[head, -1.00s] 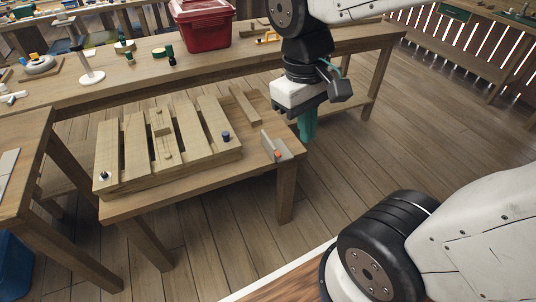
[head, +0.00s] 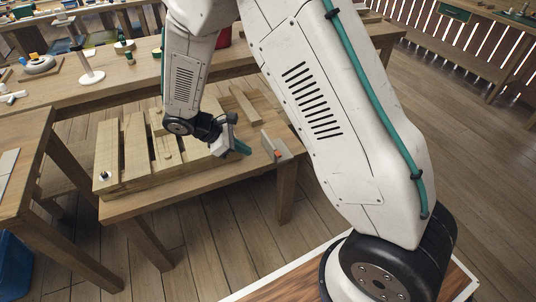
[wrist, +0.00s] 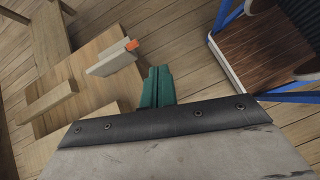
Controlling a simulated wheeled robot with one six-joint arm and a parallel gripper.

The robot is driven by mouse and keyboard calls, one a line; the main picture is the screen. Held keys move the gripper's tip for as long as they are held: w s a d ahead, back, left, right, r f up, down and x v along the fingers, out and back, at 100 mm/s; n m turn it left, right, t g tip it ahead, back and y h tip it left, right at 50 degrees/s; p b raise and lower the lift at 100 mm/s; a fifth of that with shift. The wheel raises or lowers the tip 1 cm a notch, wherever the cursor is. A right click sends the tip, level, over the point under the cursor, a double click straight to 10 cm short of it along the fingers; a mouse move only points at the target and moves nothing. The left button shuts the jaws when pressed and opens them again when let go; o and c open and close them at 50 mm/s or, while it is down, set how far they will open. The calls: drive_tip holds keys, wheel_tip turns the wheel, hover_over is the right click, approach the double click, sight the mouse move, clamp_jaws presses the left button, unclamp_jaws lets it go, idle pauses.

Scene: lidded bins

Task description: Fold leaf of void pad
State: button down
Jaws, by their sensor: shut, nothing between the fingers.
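A small pale grey-beige piece with an orange tab, which looks like the pad with its leaf (head: 274,146), stands near the right end of the low wooden table. Its thin leaf is upright or steeply tilted. In the wrist view the leaf (wrist: 108,63) shows as a pale slab beside the orange tab. My gripper (head: 244,148) has green fingers held together and empty, a little left of the leaf in the head view. In the wrist view the fingertips (wrist: 156,76) are apart from the leaf, to its right. The exact height of the fingertips is hard to tell.
A slatted wooden frame (head: 134,148) covers the left of the low table, partly hidden by my arm. A loose wooden bar (head: 244,104) lies behind my gripper. A long bench (head: 110,84) with small items stands behind. Bare floor lies in front.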

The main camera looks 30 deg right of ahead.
drive_tip(key=w+f+n+t, duration=0.2)
drive_tip(key=w+f+n, duration=0.1)
drive_tip(key=w+f, duration=0.1)
approach(271, 148)
drive_tip(key=s+d+f, duration=0.2)
drive_tip(key=s+f, duration=0.2)
drive_tip(key=f, duration=0.1)
drive_tip(key=shift+s+d+f+h, duration=0.1)
drive_tip(key=shift+d+h, duration=0.2)
drive_tip(key=shift+d, duration=0.4)
